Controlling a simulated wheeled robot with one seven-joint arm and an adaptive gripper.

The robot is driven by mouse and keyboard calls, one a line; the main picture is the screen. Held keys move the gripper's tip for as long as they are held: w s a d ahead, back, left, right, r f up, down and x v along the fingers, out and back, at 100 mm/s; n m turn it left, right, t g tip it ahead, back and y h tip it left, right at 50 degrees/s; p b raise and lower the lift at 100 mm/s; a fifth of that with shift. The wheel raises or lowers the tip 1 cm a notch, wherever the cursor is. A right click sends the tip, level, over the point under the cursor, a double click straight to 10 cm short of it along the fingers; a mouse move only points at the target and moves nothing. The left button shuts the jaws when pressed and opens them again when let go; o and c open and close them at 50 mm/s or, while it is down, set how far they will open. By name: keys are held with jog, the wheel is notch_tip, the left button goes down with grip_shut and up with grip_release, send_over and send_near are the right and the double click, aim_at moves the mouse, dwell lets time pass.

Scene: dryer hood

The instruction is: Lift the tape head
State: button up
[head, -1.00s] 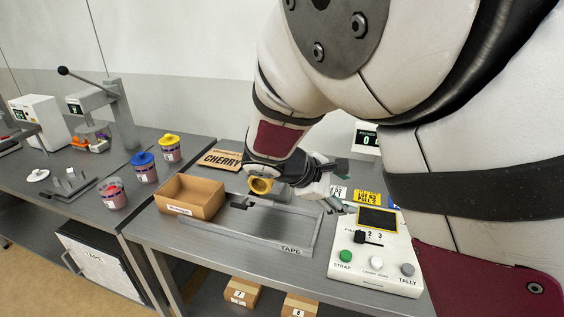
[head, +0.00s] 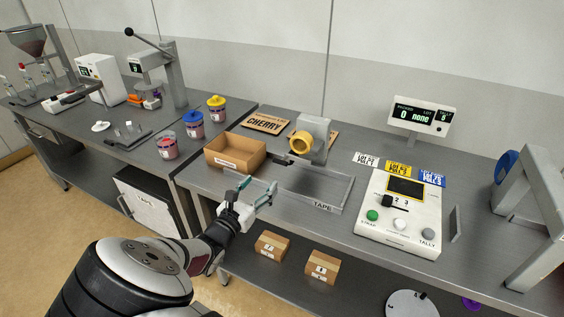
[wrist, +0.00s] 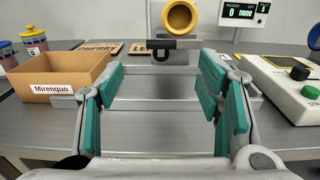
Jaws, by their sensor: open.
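The tape head (head: 314,136) is a grey block with a yellow tape roll (head: 300,143) on its front, standing at the back of the tape station (head: 325,207) in the head view. In the wrist view, the yellow roll (wrist: 181,16) is top centre, with a dark horizontal bar (wrist: 168,44) below it. My gripper (head: 256,188) is open and empty at the bench's front edge, in front of the tape station. In the wrist view its teal-padded fingers (wrist: 163,88) are spread apart, with the tape head beyond and above them, not touched.
An open cardboard box (head: 234,155) labelled Mirenquo stands left of the tape station, close to my gripper. A control panel (head: 400,213) with buttons stands to the right. A CHERRY sign (head: 266,123) lies behind the box. The tape station's floor is clear.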

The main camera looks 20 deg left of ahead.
aim_at(280, 161)
jog(key=w+b, duration=0.2)
jog(key=w, duration=0.2)
jog(key=w+b, duration=0.1)
jog(key=w, duration=0.3)
jog(key=w+d+b, duration=0.1)
jog(key=w+b, duration=0.1)
jog(key=w, duration=0.3)
jog(key=shift+w+b, duration=0.1)
jog(key=shift+b, duration=0.2)
grip_shut()
notch_tip(280, 161, up, 6)
jog(key=shift+d+f+p, duration=0.1)
jog(key=shift+f+p, duration=0.15)
jog(key=shift+p, duration=0.75)
jog(key=shift+r, duration=0.1)
jog(key=shift+c, duration=1.2)
grip_release()
jog(key=shift+o, duration=1.2)
